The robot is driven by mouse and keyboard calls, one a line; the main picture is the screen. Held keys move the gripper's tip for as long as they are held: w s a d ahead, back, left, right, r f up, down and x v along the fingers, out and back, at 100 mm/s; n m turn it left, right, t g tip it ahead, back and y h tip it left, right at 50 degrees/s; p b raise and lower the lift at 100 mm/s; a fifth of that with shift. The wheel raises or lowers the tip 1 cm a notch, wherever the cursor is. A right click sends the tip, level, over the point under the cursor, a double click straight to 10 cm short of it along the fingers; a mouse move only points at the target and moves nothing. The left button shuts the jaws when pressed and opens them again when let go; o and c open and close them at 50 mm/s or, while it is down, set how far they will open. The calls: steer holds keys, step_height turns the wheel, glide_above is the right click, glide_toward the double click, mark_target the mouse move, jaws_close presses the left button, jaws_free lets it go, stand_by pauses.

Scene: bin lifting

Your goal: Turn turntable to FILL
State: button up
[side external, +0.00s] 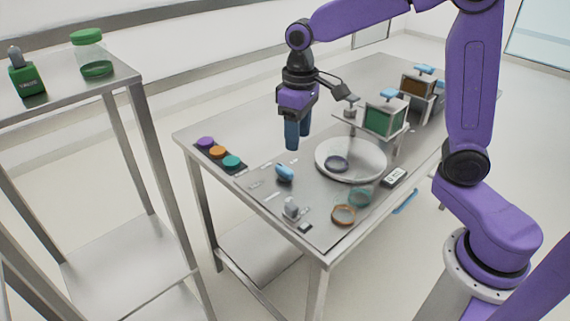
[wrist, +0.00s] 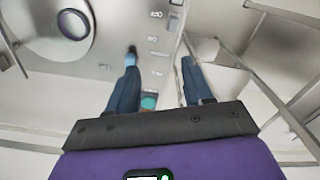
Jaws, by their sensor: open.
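The turntable (side external: 372,172) is a pale round disc on the steel table, with a dark-rimmed round dish (side external: 337,163) on it. In the wrist view the turntable (wrist: 28,38) is at top left, with the dish (wrist: 73,24) on it. A blue knob (side external: 284,172) stands on the tabletop left of the disc; it also shows in the wrist view (wrist: 131,58). A grey knob (side external: 291,208) is nearer the front. I cannot read a FILL mark. My gripper (side external: 298,143) is open and empty, pointing down above the table, behind the blue knob and left of the turntable.
Purple, orange and teal buttons (side external: 231,162) line the table's left edge. A green tank (side external: 384,119) and a brown tank (side external: 416,86) stand behind the turntable. A teal ring (side external: 360,197) and an orange ring (side external: 343,215) lie in front. A shelf (side external: 60,101) stands left.

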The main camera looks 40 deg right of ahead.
mark_target(285, 168)
steer(key=w+d+m, duration=0.4)
steer(key=w+d, duration=0.2)
steer(key=w, duration=0.4)
steer(key=f, duration=1.8)
steer(key=shift+w+d, duration=0.15)
steer(key=shift+w, duration=0.1)
jaws_close()
